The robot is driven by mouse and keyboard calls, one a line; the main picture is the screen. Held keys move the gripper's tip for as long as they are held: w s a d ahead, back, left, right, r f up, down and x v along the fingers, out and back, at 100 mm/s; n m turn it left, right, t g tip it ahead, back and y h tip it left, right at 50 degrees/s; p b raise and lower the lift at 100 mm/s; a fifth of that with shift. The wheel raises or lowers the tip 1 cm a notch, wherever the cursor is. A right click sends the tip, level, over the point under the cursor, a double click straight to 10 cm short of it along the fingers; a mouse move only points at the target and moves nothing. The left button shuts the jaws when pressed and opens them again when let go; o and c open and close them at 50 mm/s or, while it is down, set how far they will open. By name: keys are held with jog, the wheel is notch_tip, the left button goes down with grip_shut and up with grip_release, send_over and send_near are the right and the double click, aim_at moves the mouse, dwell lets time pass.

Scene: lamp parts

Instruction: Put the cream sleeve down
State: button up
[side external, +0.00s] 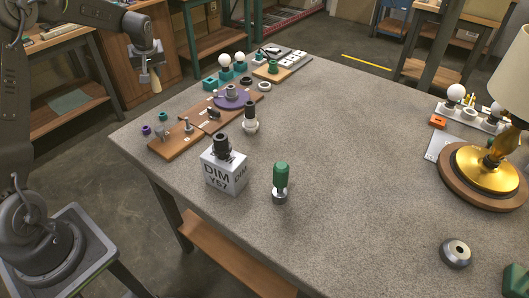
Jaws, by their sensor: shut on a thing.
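My gripper (154,68) is at the upper left, pointing down, in front of the wooden cabinet in the picture. It is shut on a small pale piece, the cream sleeve (156,80), which is largely covered by the fingers. The sleeve is in the air, apart from the grey table (340,150). In the picture it is above and left of the wooden board with small parts.
Wooden boards (175,141) with a purple disc (232,97) lie along the table's left side. A white DIM box (224,172), a green-handled tool (281,180) and a black-topped bulb (250,118) stand nearby. A brass lamp (487,170) stands right. The table's middle is clear.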

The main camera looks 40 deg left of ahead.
jog(key=w+d+m+t+h, duration=0.1)
jog(key=d+m, duration=0.1)
jog(key=d, duration=1.3)
jog(key=w+d+m, duration=0.2)
jog(key=d, duration=1.2)
jog(key=shift+w+d+f, duration=0.55)
jog(key=shift+d+f, duration=1.25)
jog(key=shift+d, duration=0.05)
jog(key=shift+w+d+f, duration=0.5)
jog(key=shift+d+f, duration=1.3)
jog(key=shift+d, duration=0.1)
jog(key=shift+w+d+f, duration=0.55)
jog(key=shift+d+f, duration=1.25)
jog(key=shift+d, duration=0.05)
jog(key=shift+f, duration=0.1)
jog(key=o, duration=0.9)
jog(key=v, duration=1.2)
jog(key=shift+s, duration=0.2)
